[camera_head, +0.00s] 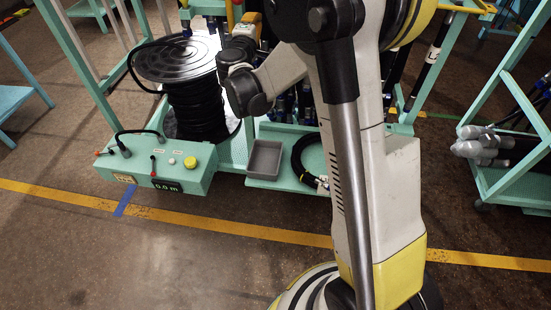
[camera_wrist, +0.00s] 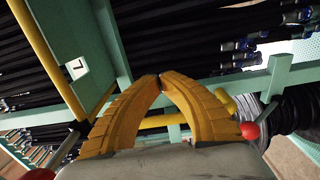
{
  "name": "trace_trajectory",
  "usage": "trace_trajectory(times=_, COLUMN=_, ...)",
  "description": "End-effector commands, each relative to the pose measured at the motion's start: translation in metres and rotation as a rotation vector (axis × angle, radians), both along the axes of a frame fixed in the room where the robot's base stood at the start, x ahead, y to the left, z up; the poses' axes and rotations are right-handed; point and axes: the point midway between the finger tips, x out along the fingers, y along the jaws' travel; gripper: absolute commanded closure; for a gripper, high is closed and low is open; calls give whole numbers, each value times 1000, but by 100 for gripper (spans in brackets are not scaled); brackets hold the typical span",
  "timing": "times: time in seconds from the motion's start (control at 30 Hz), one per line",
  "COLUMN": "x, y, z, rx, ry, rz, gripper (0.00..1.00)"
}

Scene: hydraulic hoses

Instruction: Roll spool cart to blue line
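The spool cart (camera_head: 232,150) is a teal frame carrying a black hose spool (camera_head: 180,62) at the left; part of the spool also shows in the wrist view (camera_wrist: 297,108). A short blue line (camera_head: 125,200) crosses the yellow floor stripe just in front of the teal control box (camera_head: 165,165). My gripper (camera_wrist: 160,80) has yellow fingers whose tips meet, with nothing visible between the tips. A yellow bar (camera_wrist: 166,120) runs crosswise behind the fingers; whether they touch it cannot be told.
A grey tray (camera_head: 264,160) and a coiled hose (camera_head: 308,160) lie on the low shelf. Another teal wheeled cart (camera_head: 507,178) stands at the right. A teal bench (camera_head: 12,97) is at the left. The floor in front of the yellow stripe (camera_head: 225,228) is clear at left.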

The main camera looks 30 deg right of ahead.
Motion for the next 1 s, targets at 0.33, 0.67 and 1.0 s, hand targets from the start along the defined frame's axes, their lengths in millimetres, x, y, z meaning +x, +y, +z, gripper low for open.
trace_trajectory(times=0.33, x=-31, y=24, z=0, rx=0, ry=0, rz=2, gripper=100)
trace_trajectory(times=0.67, x=-48, y=36, z=0, rx=0, ry=0, rz=1, gripper=100)
trace_trajectory(times=1.0, x=-48, y=35, z=0, rx=0, ry=0, rz=0, gripper=100)
